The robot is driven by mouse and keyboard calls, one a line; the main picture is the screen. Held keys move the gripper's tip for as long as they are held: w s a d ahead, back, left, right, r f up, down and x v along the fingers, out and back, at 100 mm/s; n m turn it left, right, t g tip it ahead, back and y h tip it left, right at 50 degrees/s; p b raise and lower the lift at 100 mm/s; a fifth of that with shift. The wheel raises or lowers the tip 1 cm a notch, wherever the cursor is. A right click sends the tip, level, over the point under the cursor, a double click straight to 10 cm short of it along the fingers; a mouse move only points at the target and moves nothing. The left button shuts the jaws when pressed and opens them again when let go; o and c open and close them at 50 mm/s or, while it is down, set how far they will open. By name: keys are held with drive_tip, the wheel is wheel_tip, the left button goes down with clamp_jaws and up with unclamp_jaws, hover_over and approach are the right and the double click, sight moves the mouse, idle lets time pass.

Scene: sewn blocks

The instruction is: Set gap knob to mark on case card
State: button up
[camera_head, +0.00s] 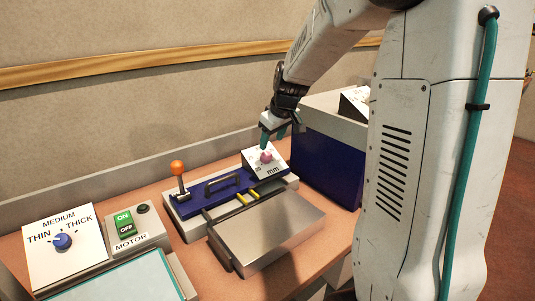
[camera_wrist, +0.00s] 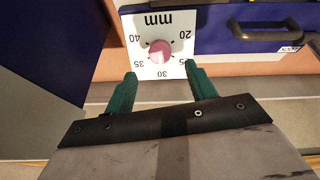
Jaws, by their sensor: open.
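The gap knob is a round pink knob (camera_head: 266,157) on a white dial plate marked "mm" (camera_head: 273,171). In the wrist view the knob (camera_wrist: 160,51) sits among the numbers 20 to 40, upside down in the picture; its pointer is too small to read. My gripper (camera_head: 273,137) has green fingers. It is open and empty just above and behind the dial. In the wrist view the fingers (camera_wrist: 160,80) stand apart on either side of the dial's near edge, not around the knob.
The blue case (camera_head: 325,166) with a grey top stands right of the dial. A blue machine with a black handle (camera_head: 222,184), orange-topped lever (camera_head: 177,168) and metal plate (camera_head: 267,231) lies left and in front. A thickness knob (camera_head: 62,241) and motor switch (camera_head: 125,221) are farther left.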

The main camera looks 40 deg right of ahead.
sight(267, 155)
drive_tip(key=x, duration=0.7)
drive_tip(key=shift+f, duration=0.2)
drive_tip(key=c, duration=1)
